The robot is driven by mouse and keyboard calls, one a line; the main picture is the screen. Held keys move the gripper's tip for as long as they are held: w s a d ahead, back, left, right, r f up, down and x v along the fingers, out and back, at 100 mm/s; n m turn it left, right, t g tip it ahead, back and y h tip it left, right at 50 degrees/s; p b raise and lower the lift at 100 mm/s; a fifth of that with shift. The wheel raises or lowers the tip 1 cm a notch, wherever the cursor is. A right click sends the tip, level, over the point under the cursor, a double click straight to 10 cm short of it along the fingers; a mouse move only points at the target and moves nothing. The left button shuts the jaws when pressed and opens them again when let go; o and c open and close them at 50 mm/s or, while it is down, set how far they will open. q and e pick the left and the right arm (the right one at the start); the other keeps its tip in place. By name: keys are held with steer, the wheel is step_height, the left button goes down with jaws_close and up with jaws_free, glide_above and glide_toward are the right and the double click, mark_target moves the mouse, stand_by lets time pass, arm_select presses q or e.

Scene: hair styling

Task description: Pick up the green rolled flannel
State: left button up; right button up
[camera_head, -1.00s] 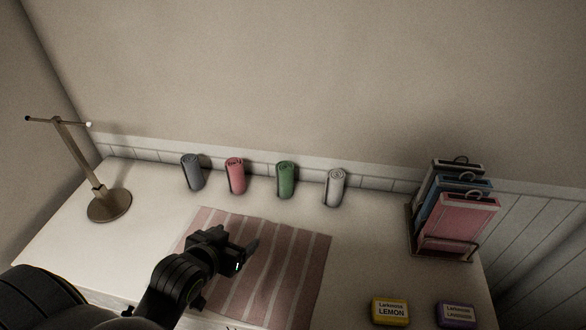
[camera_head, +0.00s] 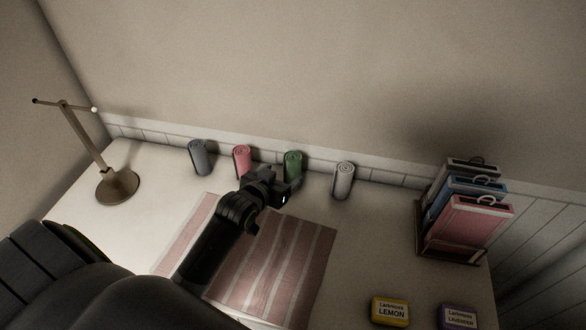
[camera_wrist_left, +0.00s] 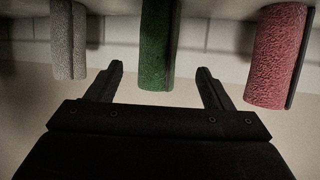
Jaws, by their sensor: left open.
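The green rolled flannel (camera_head: 292,161) stands upright near the back of the table, between the pink roll and the white roll. In the head view my left gripper (camera_head: 290,182) is just in front of it and hides its lower part. In the left wrist view the green flannel (camera_wrist_left: 158,50) stands between the two spread fingers of my left gripper (camera_wrist_left: 160,85), with clear gaps on both sides. The fingers are open and hold nothing. My right gripper is not in view.
A pink roll (camera_head: 242,159) and a grey roll (camera_head: 199,157) stand to the left, a white roll (camera_head: 343,180) to the right. A striped cloth (camera_head: 300,250) lies in front. A brass stand (camera_head: 118,185) is at left. A rack (camera_head: 452,252), a yellow box (camera_head: 390,311) and a purple box (camera_head: 458,317) are at right.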

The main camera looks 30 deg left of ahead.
mark_target(288, 169)
arm_select(q)
steer(key=shift+w+f, duration=0.15)
steer(key=shift+w, duration=0.3)
steer(key=shift+w+d+p, duration=0.1)
steer(key=shift+w+p, duration=0.25)
steer(key=shift+w, duration=0.25)
steer(key=x, duration=0.3)
steer(key=shift+d+r+p, duration=0.15)
steer(key=shift+r+p, duration=0.05)
steer(key=shift+p, duration=0.2)
steer(key=shift+w+f, duration=0.25)
steer(key=shift+w, duration=0.35)
